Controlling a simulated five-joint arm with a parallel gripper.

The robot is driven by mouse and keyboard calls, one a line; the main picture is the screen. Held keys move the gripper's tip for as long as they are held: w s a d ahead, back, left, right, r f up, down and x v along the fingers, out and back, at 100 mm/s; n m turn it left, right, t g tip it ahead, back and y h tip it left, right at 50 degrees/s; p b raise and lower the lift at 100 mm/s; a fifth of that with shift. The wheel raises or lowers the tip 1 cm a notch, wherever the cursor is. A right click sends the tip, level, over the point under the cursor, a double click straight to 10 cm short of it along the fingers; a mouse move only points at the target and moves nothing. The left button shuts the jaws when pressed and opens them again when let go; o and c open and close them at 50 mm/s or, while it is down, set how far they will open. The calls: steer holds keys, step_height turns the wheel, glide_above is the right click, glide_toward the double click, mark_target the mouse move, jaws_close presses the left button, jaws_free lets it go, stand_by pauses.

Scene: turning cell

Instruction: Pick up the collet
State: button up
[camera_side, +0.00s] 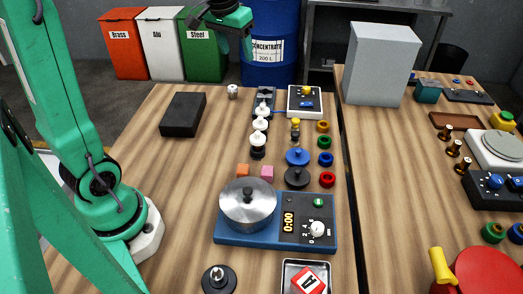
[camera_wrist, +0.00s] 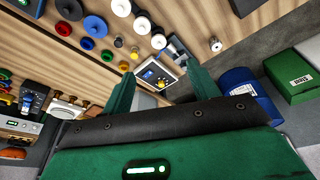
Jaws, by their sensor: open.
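The collet looks to be a small silvery metal cylinder (camera_side: 232,91) standing upright near the far end of the left wooden table, right of a black block. It also shows in the wrist view as a small metal piece (camera_wrist: 216,45) right of centre, beyond my right finger. My gripper (camera_side: 235,43) is high up at the far end of the table, in front of the bins and drum, apart from the collet. In the wrist view its two green fingers (camera_wrist: 162,72) are spread with nothing held between them.
The black block (camera_side: 183,114) lies left of the collet. A row of black and white knobs (camera_side: 260,124) and a yellow-knobbed box (camera_side: 304,101) stand to its right. A blue drum (camera_side: 270,45) stands behind the table. Bare wood lies in front of the collet.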

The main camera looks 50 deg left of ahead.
steer(key=w+a+f+n+g, duration=0.2)
steer(key=w+a+f, duration=0.5)
steer(key=w+a, duration=0.3)
steer(key=n+g, duration=0.1)
glide_above(232, 87)
steer(key=d, duration=0.1)
steer(key=shift+h, duration=0.4)
step_height(232, 87, down, 10)
steer(key=shift+s+f, duration=0.1)
steer(key=shift+f, duration=0.1)
steer(key=shift+a+f+n, duration=0.25)
steer(key=shift+f+n, duration=0.05)
steer(key=shift+f, duration=0.05)
steer(key=shift+f, duration=0.1)
steer(key=shift+f, duration=1.2)
steer(key=shift+f, duration=0.1)
steer(key=shift+a+f, duration=0.1)
steer(key=shift+f, duration=2.4)
steer(key=shift+c, duration=0.2)
